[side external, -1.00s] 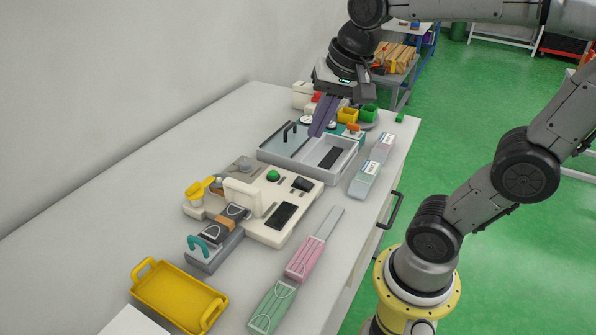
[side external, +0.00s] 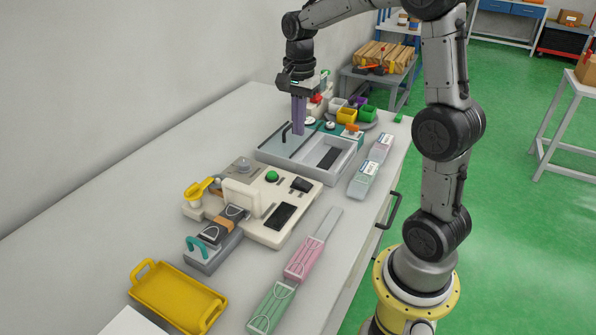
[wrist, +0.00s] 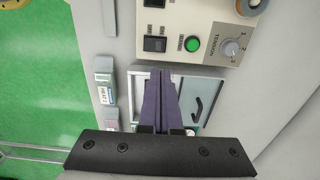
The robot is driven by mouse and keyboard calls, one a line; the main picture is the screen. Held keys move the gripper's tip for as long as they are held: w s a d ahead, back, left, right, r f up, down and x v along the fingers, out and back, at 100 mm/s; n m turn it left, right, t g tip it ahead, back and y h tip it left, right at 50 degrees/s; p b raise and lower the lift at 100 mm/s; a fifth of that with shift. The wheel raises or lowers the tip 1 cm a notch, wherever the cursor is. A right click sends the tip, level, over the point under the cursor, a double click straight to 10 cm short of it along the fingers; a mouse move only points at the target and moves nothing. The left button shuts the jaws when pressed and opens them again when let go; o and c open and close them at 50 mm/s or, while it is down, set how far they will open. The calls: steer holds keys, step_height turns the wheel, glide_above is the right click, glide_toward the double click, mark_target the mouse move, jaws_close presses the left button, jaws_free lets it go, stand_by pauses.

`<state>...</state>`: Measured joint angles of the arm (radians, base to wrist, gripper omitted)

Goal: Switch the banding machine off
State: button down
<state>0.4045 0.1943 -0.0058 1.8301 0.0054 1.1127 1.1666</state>
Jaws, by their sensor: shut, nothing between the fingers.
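The banding machine is a cream box (side external: 259,202) in the middle of the bench. Its top carries a green button (side external: 272,176), a black rocker switch (side external: 300,184), a dark panel (side external: 284,216) and a grey knob (side external: 243,163). In the wrist view, the rocker switch (wrist: 155,44) lies left of the green button (wrist: 192,44), with the tension knob (wrist: 232,48) to the right. The switch's position is too small to tell. My gripper (side external: 298,132) is shut and empty, pointing down above the grey tray behind the machine. Its purple fingers (wrist: 160,74) point toward the panel in the wrist view.
The grey tray (side external: 339,172) has a clear cover and black handle (side external: 286,134). Pink (side external: 304,260) and green packs (side external: 272,306) and a yellow tray (side external: 179,297) lie in front.

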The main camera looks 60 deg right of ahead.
steer(key=shift+s, duration=0.15)
steer(key=shift+s+r, duration=0.25)
steer(key=shift+s, duration=0.4)
step_height(320, 180, up, 14)
steer(key=s, duration=0.3)
steer(key=shift+f, duration=0.15)
stand_by(0.6)
